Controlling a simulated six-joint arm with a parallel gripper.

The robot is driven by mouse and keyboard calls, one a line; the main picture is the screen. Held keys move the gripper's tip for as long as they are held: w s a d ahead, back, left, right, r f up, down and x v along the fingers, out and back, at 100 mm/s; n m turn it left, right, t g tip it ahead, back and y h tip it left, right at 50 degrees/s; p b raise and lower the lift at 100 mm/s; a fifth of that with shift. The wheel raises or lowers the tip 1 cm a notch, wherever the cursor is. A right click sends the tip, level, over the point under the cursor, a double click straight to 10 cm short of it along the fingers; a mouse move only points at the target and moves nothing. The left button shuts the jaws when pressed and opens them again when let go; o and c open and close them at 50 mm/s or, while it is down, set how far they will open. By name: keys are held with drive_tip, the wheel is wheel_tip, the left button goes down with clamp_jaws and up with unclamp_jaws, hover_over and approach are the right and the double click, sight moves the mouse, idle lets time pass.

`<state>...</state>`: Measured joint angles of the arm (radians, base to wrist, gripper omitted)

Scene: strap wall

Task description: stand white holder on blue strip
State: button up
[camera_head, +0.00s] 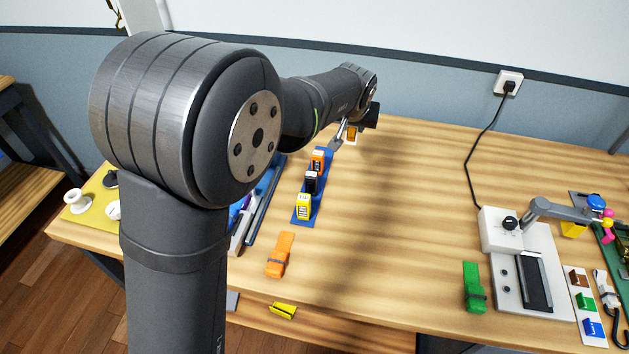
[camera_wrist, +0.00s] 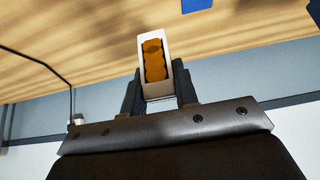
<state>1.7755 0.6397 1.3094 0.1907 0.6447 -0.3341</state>
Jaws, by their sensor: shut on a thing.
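My gripper (camera_head: 345,136) is shut on the white holder (camera_head: 352,133), above the far part of the table. In the wrist view the white holder (camera_wrist: 166,35) sits between both fingers (camera_wrist: 157,78), with lumpy orange-brown contents in its open face. The blue strip (camera_head: 316,202) lies on the table, nearer and left of my gripper. A blue patch at the top of the wrist view may be the strip; I cannot tell. The white holder is apart from the strip.
An orange strap piece (camera_head: 280,254) lies in front of the strip. My arm hides part of the left side, near a blue tray (camera_head: 265,195). A white device (camera_head: 520,262) and a green piece (camera_head: 474,287) are at right. The table's middle is clear.

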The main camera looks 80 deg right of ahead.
drive_tip(key=shift+s+a+f, duration=0.1)
drive_tip(key=shift+s+f, duration=0.1)
drive_tip(key=shift+s, duration=0.35)
drive_tip(key=shift+w+f, duration=0.1)
drive_tip(key=shift+f, duration=0.2)
drive_tip(key=w+d+f, duration=0.2)
drive_tip(key=w, duration=0.1)
drive_tip(key=w+d+f, duration=0.2)
drive_tip(key=w, duration=0.1)
drive_tip(key=w+d+f, duration=0.2)
drive_tip(key=w, duration=0.1)
drive_tip(key=shift+w+d+f, duration=0.1)
drive_tip(key=shift+w+f, duration=0.05)
drive_tip(key=shift+f, duration=2.1)
drive_tip(key=shift+f, duration=0.15)
drive_tip(key=o, duration=1)
drive_tip(key=shift+o, duration=0.2)
